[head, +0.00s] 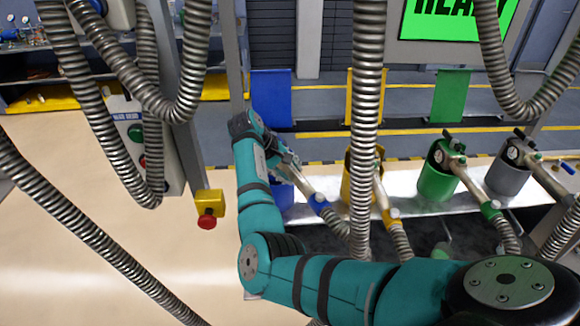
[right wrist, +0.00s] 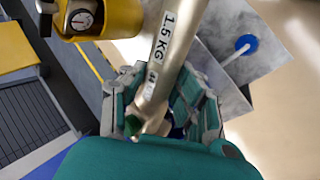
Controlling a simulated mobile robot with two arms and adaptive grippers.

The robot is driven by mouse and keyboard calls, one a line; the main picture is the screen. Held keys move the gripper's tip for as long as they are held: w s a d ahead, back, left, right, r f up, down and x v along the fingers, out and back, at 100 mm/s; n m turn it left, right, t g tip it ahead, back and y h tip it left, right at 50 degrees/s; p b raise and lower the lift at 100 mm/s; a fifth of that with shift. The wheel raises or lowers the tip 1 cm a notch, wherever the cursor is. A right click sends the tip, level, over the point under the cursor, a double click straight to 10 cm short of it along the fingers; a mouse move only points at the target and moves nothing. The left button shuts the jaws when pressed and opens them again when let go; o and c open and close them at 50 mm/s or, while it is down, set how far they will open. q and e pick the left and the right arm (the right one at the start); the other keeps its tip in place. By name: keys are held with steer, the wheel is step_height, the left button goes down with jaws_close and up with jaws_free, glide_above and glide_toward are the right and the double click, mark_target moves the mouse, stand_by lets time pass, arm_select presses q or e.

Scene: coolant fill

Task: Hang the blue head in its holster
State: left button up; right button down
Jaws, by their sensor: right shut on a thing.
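The blue head is a metal barrel (head: 304,186) with a blue collar (head: 319,203) and a ribbed hose below it. My right gripper (head: 284,160) is shut on its upper part, above the blue holster (head: 281,196). In the right wrist view the barrel (right wrist: 170,45), marked "1.5 KG", runs between the fingers of my right gripper (right wrist: 166,98). The holster is mostly hidden behind my arm and the head. I cannot tell whether the head's tip is inside it or only above it. My left gripper is out of view.
Yellow (head: 349,184), green (head: 437,178) and grey (head: 508,172) holsters with their heads stand to the right on a metal bench. Ribbed hoses hang close by, one (head: 367,100) in front of the yellow holster. A yellow box with a red button (head: 207,221) is at left.

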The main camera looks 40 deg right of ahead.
steer(key=shift+f, duration=0.75)
steer(key=shift+p, duration=0.8)
stand_by(1.5)
steer(key=shift+s+f+b, duration=0.1)
steer(key=shift+f+b, duration=0.6)
steer(key=shift+f, duration=1.25)
stand_by(0.7)
steer(key=c, duration=0.9)
jaws_free()
steer(key=v, duration=1.2)
